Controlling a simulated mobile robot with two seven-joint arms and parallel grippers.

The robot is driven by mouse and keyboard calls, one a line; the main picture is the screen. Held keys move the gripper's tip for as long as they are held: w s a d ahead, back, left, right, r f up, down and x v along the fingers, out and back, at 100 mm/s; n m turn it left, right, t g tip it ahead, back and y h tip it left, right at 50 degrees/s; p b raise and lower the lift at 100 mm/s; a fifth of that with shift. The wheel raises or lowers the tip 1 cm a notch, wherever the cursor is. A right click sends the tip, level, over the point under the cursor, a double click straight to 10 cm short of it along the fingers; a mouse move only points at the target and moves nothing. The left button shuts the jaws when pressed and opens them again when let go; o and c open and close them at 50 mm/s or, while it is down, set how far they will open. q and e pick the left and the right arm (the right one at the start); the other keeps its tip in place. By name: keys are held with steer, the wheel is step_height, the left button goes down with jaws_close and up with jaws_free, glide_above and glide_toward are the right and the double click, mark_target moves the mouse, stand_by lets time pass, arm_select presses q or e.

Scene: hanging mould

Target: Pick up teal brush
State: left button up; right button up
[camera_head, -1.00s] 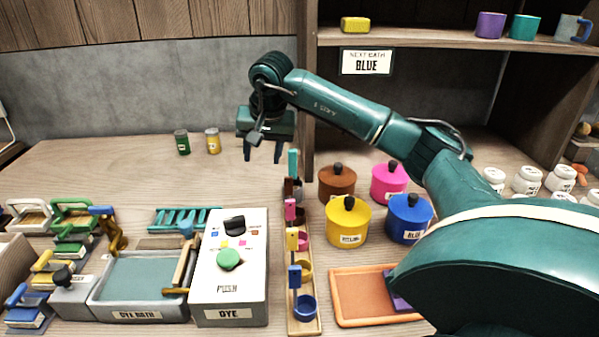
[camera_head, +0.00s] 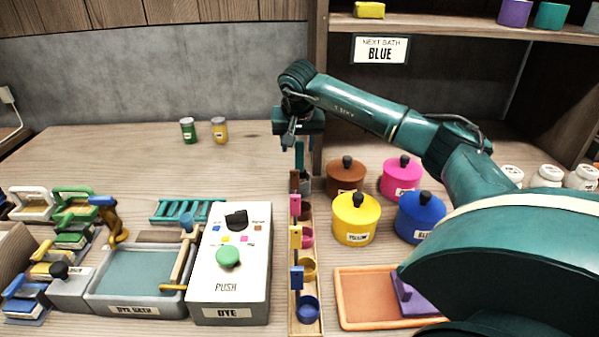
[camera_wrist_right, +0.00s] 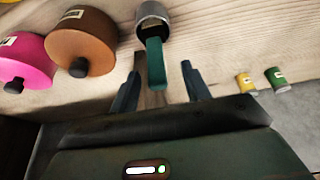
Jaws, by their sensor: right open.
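The teal brush (camera_head: 299,155) stands handle up at the back end of the narrow wooden brush rack (camera_head: 306,318). In the right wrist view the teal handle (camera_wrist_right: 155,66) rises from a grey metal cup (camera_wrist_right: 153,14). My right gripper (camera_head: 297,147) is open above the back of the rack. Its two fingers (camera_wrist_right: 161,74) show on either side of the handle in the wrist view, with visible gaps. The brush's lower end is hidden in the cup. My left gripper is not in view.
Brown (camera_head: 295,181), pink (camera_head: 295,205), yellow (camera_head: 295,237) and blue (camera_head: 296,278) handles stand in line along the rack. Brown (camera_head: 345,178) and yellow (camera_head: 357,222) pots stand close on its right. The grey dye box (camera_head: 230,285) is on its left. A shelf post (camera_head: 320,90) rises just behind.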

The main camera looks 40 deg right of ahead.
mark_target(300, 150)
steer(key=x, duration=0.4)
steer(key=shift+s+d+f, duration=0.2)
steer(key=shift+f, duration=0.1)
jaws_close()
